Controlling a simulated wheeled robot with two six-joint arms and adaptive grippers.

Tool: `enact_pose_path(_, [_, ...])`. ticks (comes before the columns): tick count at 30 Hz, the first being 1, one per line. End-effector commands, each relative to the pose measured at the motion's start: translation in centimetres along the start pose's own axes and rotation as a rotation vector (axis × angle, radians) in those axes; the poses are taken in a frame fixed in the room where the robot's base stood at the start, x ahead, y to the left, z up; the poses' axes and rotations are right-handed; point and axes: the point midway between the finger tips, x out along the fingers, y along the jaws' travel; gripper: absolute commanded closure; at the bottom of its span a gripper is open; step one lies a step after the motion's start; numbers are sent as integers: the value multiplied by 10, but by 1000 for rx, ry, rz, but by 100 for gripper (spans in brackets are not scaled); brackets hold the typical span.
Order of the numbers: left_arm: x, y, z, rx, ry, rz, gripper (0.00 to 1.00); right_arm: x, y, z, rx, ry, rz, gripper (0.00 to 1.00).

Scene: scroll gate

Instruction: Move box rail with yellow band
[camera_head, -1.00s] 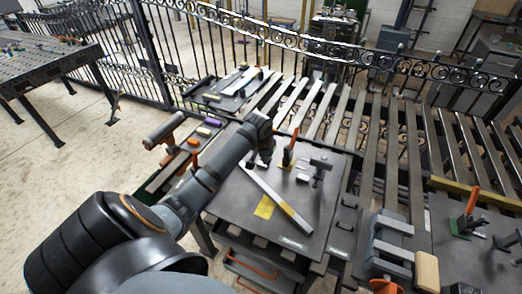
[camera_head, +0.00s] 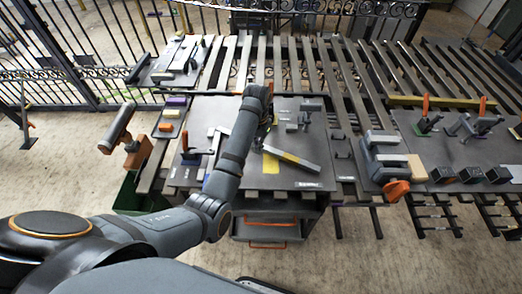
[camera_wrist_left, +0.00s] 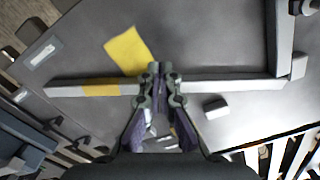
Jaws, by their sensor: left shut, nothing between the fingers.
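The box rail (camera_head: 308,166) is a pale grey bar with a yellow band, lying on the dark bench plate beside a flat yellow patch (camera_head: 270,163). In the left wrist view the rail (camera_wrist_left: 62,91) runs across the picture, with its yellow band (camera_wrist_left: 100,89) left of my gripper. My left gripper (camera_head: 263,141) is over the plate at the rail's far end in the head view. In the left wrist view its shut fingers (camera_wrist_left: 158,70) cross over the rail, hiding part of it. Nothing shows between them. Whether they touch the rail cannot be told.
A grey clamp (camera_head: 380,150) with a tan block and orange handle stands right of the plate. A small pale block (camera_wrist_left: 214,107) lies near the rail. A long grey bar (camera_wrist_left: 278,40) stands across the rail's right end. Slatted racks and a gate (camera_head: 300,8) are behind.

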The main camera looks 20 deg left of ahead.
Motion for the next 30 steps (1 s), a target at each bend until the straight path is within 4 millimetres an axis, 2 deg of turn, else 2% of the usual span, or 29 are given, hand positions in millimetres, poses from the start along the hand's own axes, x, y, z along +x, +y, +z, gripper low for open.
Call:
enact_pose_path(9, [70,-1,2,-2,-6,0,100,-15,-23,32,10,-51,-29,60])
enact_pose_path(12, [66,-1,-18,-1,2,0,100,-16,-22,32,9,-52,-27,60])
enact_pose_path(18, [68,-1,-36,-1,0,0,100,-15,-15,23,7,-39,-20,60])
enact_pose_path(23, [68,0,-39,-2,1,0,100,-14,-13,14,6,-25,-17,60])
enact_pose_path(30, [68,0,-39,-2,0,0,100,-14,-12,17,6,-28,-16,60])
